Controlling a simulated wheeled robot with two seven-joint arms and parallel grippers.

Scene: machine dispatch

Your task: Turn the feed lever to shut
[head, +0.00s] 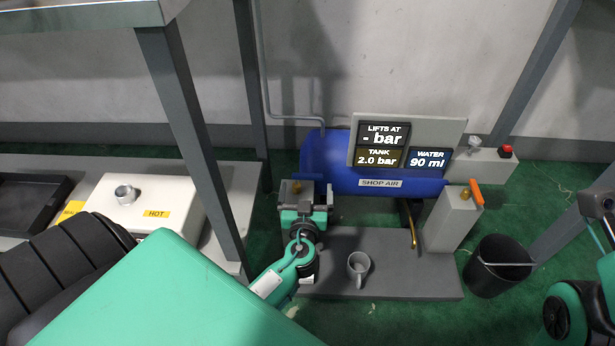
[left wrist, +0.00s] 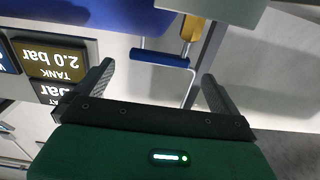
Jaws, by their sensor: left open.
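My left gripper (head: 308,194) is open in front of the left end of the blue shop air tank (head: 335,160). In the left wrist view, a lever with a blue grip (left wrist: 160,58) and a brass valve body (left wrist: 192,30) lies just beyond and between the open fingertips (left wrist: 157,72). Contact cannot be told. A second lever, orange (head: 477,194), stands tilted on a pale block (head: 450,222) at the tank's right. No label naming the feed lever is readable. Part of my right arm shows at the right edge; its fingers are unclear.
A display panel (head: 457,130) above the tank reads tank 2.0 bar, water 90 ml. A black bucket (head: 497,268) stands right.

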